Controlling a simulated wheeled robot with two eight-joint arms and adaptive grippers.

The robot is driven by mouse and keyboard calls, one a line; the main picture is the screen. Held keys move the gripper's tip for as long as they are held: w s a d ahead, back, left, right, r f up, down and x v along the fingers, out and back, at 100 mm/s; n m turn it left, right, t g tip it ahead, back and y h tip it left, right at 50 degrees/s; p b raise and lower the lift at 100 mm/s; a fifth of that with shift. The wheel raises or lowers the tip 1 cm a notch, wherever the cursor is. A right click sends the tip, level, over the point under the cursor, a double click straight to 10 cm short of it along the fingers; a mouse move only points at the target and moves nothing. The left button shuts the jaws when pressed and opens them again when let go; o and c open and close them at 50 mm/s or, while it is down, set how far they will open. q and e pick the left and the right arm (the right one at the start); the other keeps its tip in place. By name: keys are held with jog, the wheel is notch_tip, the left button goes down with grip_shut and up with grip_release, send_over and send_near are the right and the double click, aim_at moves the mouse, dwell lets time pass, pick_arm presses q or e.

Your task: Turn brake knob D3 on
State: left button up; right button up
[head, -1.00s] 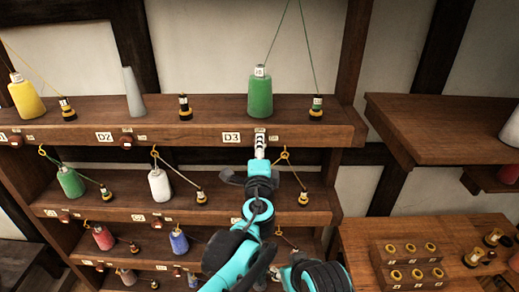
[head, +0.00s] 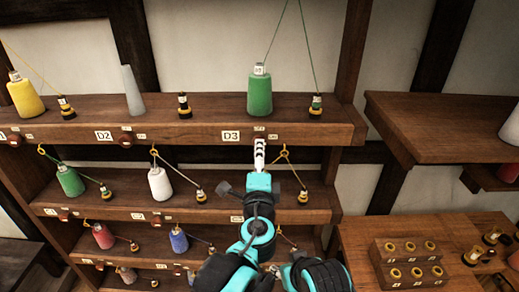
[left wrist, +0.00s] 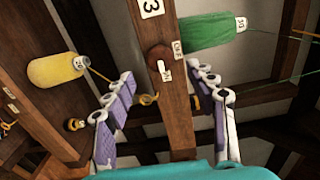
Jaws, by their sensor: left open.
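Brake knob D3 (head: 259,134) is a small dark red-brown round knob on the front edge of the top shelf, just right of the D3 label (head: 231,136). In the left wrist view the knob (left wrist: 159,57) shows clearly, with small white tags beside it; its setting is hard to tell. My left gripper (head: 259,146) is just below and in front of the knob, seen edge-on in the head view. In the left wrist view its two fingers (left wrist: 164,76) are spread apart, with the knob ahead between them and nothing held. My right gripper does not show.
A green cone (head: 260,97) stands on the top shelf (head: 215,104) above the knob, with green thread rising from it. Knob D2 (head: 126,141) is to the left. A white cone (head: 159,184) and small yellow hooks are below.

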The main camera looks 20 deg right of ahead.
pick_arm(q)
jog(key=v, duration=0.7)
jog(key=shift+w+a, duration=0.1)
jog(key=shift+w, duration=0.05)
jog(key=a+f+n+g+y+b, duration=0.4)
jog(key=a+f+n+y+b, duration=0.55)
jog(key=a+f, duration=1.3)
jog(key=s+a+f+n+g+h+b, duration=0.1)
jog(key=s+a+f+n+g+b, duration=0.1)
jog(key=f+b, duration=0.4)
jog(key=s+a+f+n+g+h+b, duration=0.2)
jog(key=s+a+f+n+b, duration=0.2)
jog(key=f, duration=0.7)
jog(key=s+a+f+n+g+h+b, duration=0.1)
jog(key=s+a+f+n+g+b, duration=0.1)
jog(key=s+f+n+b, duration=0.4)
notch_tip(320, 180, down, 2)
jog(key=shift+s+a+f+b, duration=0.2)
jog(key=shift+s+a+b, duration=0.5)
jog(key=shift+s+b, duration=0.1)
jog(key=shift+h, duration=0.25)
